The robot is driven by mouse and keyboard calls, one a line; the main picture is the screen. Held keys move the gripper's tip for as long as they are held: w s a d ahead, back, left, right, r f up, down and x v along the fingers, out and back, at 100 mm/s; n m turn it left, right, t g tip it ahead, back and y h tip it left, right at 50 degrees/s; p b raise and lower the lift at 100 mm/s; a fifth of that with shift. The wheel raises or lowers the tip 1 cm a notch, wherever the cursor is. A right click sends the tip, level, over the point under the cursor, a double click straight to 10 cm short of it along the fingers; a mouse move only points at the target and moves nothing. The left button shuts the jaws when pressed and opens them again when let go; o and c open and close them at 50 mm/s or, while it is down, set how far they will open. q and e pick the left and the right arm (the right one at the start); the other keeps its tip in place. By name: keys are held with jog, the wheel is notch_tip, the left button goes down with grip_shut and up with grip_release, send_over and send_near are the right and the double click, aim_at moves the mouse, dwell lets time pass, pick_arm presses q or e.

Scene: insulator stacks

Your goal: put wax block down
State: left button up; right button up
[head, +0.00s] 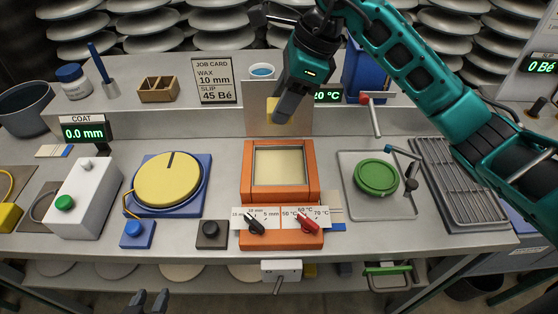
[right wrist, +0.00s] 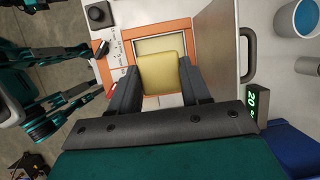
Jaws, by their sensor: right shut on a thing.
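The yellow wax block (head: 271,110) is held in my right gripper (head: 284,106), above and behind the orange-framed wax bath (head: 247,165). In the right wrist view the wax block (right wrist: 162,72) sits between the two dark fingers of my right gripper (right wrist: 160,84). The orange bath frame (right wrist: 150,25) and its pale yellow inside show beyond the block there. The block is apart from the bath in the head view. My left gripper (head: 149,301) is low at the front, below the table edge, with its two fingers apart and nothing between them.
An upright metal panel (head: 254,98) stands behind the bath. A green round piece (head: 376,178) on a tray and a wire rack (head: 462,185) are right. Knobs line the bath's front.

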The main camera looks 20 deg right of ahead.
notch_tip(320, 180, down, 15)
jog(key=shift+f, duration=0.2)
dwell(0.3)
jog(key=shift+f+b, duration=0.2)
jog(key=shift+b, duration=0.2)
jog(key=o, duration=1.2)
jog(key=shift+r, duration=0.1)
jog(key=shift+o, duration=0.2)
jog(key=shift+r, duration=0.15)
jog(key=shift+d+r, duration=0.1)
jog(key=shift+r, duration=0.2)
jog(key=v, duration=1.1)
jog(key=shift+p, duration=0.35)
jog(key=shift+d+r, duration=0.1)
